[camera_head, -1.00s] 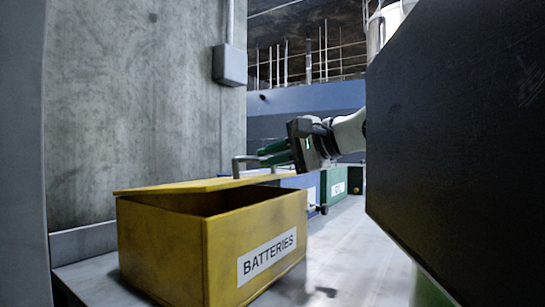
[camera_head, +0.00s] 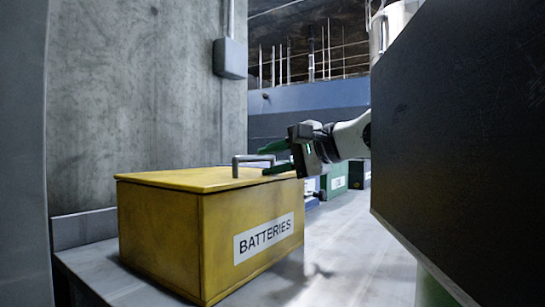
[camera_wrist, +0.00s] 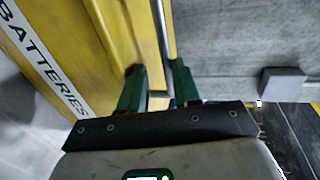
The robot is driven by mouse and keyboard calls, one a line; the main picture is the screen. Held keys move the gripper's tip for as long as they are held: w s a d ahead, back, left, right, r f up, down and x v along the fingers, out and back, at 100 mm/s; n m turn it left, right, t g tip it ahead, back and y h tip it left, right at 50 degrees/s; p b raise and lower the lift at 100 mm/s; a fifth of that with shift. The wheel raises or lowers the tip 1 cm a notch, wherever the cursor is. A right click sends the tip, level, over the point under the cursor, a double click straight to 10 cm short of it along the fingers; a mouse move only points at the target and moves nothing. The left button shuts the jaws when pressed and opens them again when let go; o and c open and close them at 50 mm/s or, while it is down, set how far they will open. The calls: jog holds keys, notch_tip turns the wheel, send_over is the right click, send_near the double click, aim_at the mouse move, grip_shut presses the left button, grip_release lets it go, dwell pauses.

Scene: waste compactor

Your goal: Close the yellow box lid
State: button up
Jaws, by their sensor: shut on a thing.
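The yellow box (camera_head: 165,232) with the "BATTERIES" label stands on the grey bench in the head view. Its yellow lid (camera_head: 185,179) lies flat on the box, with no gap visible along the front. A grey metal handle (camera_head: 237,166) rises from the lid. My gripper (camera_head: 270,158) is at the lid's right end, its green fingers shut on the handle. In the wrist view the gripper (camera_wrist: 158,82) has a green finger on each side of the handle bar (camera_wrist: 163,35), with the yellow box (camera_wrist: 95,55) at left.
Blue (camera_head: 311,190) and green (camera_head: 334,180) boxes stand farther back along the bench (camera_head: 345,235). A concrete wall (camera_head: 135,90) rises behind the yellow box. A large dark panel (camera_head: 460,140) blocks the right side of the head view.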

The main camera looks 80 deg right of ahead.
jog(key=shift+s+a+f, duration=0.1)
jog(key=shift+f, duration=0.25)
jog(key=p+v, duration=0.2)
jog(key=v, duration=0.8)
jog(key=shift+s+r+p, duration=0.3)
jog(key=shift+r+p, duration=0.05)
jog(key=shift+a, duration=0.15)
